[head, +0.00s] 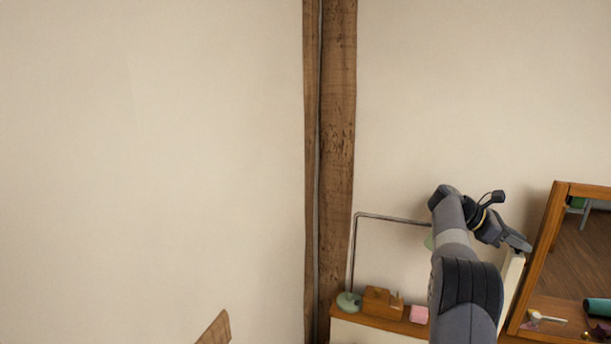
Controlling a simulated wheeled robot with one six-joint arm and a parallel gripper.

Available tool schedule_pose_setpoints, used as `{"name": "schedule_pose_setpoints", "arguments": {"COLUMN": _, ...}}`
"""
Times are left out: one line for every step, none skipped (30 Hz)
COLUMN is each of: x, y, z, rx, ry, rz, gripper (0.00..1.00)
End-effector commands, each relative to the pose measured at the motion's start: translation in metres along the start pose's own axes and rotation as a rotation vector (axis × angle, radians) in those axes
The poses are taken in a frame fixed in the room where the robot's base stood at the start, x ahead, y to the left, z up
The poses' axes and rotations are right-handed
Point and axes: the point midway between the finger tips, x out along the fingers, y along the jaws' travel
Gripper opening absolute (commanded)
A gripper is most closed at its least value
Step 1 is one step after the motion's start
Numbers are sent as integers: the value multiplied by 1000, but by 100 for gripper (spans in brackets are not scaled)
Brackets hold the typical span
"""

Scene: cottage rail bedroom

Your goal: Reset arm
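My arm rises from the lower right of the head view, in front of a wooden-topped dresser. My gripper (519,240) is at the arm's end, pointing right and slightly down, close in the picture to the left edge of a wood-framed mirror (549,262). The gripper is small and seen from the side, so I cannot tell whether its fingers are apart. I see no object in it. My arm hides part of the dresser and part of a lamp.
The dresser top (378,321) holds a lamp with a green base (348,302), a wooden box (382,303) and a pink block (419,314). A wooden post (338,150) stands in the corner. A wooden piece (216,328) shows at bottom left. The upper walls are bare.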

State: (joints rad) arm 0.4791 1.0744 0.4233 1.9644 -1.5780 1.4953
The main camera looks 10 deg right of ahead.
Motion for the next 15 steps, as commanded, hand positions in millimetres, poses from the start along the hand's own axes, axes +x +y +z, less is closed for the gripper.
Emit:
{"name": "schedule_pose_setpoints", "arguments": {"x": 1, "y": -1, "z": -4, "rx": -6, "ry": 0, "rz": 15, "gripper": 28}}
{"name": "schedule_pose_setpoints", "arguments": {"x": 1, "y": -1, "z": -3, "rx": -9, "ry": 0, "rz": 24, "gripper": 28}}
{"name": "schedule_pose_setpoints", "arguments": {"x": 1, "y": -1, "z": -4, "rx": -14, "ry": 0, "rz": 34, "gripper": 28}}
{"name": "schedule_pose_setpoints", "arguments": {"x": 1, "y": -1, "z": -4, "rx": -17, "ry": 0, "rz": 42, "gripper": 28}}
{"name": "schedule_pose_setpoints", "arguments": {"x": 1, "y": -1, "z": -3, "rx": -19, "ry": 0, "rz": 49, "gripper": 28}}
{"name": "schedule_pose_setpoints", "arguments": {"x": 1, "y": -1, "z": -3, "rx": -22, "ry": 0, "rz": 55, "gripper": 28}}
{"name": "schedule_pose_setpoints", "arguments": {"x": 1, "y": -1, "z": -2, "rx": -25, "ry": 0, "rz": 60, "gripper": 28}}
{"name": "schedule_pose_setpoints", "arguments": {"x": 1, "y": -1, "z": -2, "rx": -26, "ry": 0, "rz": 63, "gripper": 28}}
{"name": "schedule_pose_setpoints", "arguments": {"x": 0, "y": -1, "z": -2, "rx": -28, "ry": 0, "rz": 67, "gripper": 28}}
{"name": "schedule_pose_setpoints", "arguments": {"x": 0, "y": -1, "z": -2, "rx": -29, "ry": 0, "rz": 70, "gripper": 28}}
{"name": "schedule_pose_setpoints", "arguments": {"x": 0, "y": -1, "z": -2, "rx": -30, "ry": 0, "rz": 72, "gripper": 28}}
{"name": "schedule_pose_setpoints", "arguments": {"x": 0, "y": -1, "z": -1, "rx": -31, "ry": 0, "rz": 73, "gripper": 28}}
{"name": "schedule_pose_setpoints", "arguments": {"x": 0, "y": -1, "z": -1, "rx": -31, "ry": 0, "rz": 74, "gripper": 28}}
{"name": "schedule_pose_setpoints", "arguments": {"x": 0, "y": -1, "z": -1, "rx": -31, "ry": 0, "rz": 74, "gripper": 28}}
{"name": "schedule_pose_setpoints", "arguments": {"x": 0, "y": -1, "z": -1, "rx": -31, "ry": 0, "rz": 74, "gripper": 28}}
